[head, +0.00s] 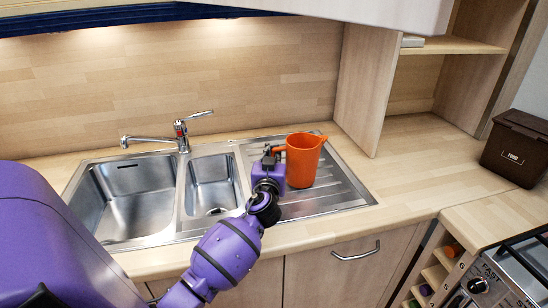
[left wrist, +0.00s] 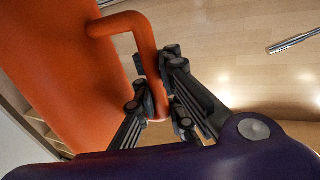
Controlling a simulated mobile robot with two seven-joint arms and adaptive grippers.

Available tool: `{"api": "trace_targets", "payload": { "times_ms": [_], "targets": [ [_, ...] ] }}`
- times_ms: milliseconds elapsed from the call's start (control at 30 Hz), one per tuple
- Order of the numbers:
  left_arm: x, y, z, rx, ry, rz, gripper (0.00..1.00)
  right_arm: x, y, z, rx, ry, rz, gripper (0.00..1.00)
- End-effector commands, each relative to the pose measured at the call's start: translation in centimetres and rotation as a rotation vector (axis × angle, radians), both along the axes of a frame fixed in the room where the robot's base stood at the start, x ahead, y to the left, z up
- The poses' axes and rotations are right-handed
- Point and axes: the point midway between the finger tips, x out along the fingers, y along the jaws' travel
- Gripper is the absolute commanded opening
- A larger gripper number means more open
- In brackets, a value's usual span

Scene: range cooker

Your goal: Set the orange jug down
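The orange jug (head: 303,160) is upright at the sink's ribbed drainboard (head: 335,190), in the head view. I cannot tell whether its base touches the drainboard. My left gripper (head: 272,152) is at the jug's left side, where the handle is. In the left wrist view the jug (left wrist: 62,75) fills the left, and the fingers of my left gripper (left wrist: 160,105) are closed around the lower part of its handle (left wrist: 130,24). The jug's lower left is partly hidden behind my gripper. My right gripper is in neither view.
Two sink basins (head: 130,195) and a tap (head: 181,132) lie left of the jug. A wooden side panel (head: 366,85) rises behind it to the right. Bare worktop (head: 415,170) lies to the right, with a dark brown bin (head: 517,148) and a cooker (head: 510,275) beyond.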

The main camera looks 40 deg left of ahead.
Motion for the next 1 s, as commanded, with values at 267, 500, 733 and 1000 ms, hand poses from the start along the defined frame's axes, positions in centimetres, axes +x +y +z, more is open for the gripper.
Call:
{"api": "trace_targets", "payload": {
  "times_ms": [267,500,733,1000],
  "targets": [
    [0.0,0.0,-0.9,0.000,-0.004,-0.001,0.00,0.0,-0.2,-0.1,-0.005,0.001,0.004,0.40],
    [0.0,-0.1,-1.6,0.000,-0.001,-0.001,0.00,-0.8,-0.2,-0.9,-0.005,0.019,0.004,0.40],
    [0.0,0.0,-1.4,0.000,-0.002,0.000,0.23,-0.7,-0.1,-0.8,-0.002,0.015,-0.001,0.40],
    [0.0,0.0,-1.4,0.000,-0.002,-0.001,0.27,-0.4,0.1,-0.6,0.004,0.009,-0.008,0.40]
  ]
}}
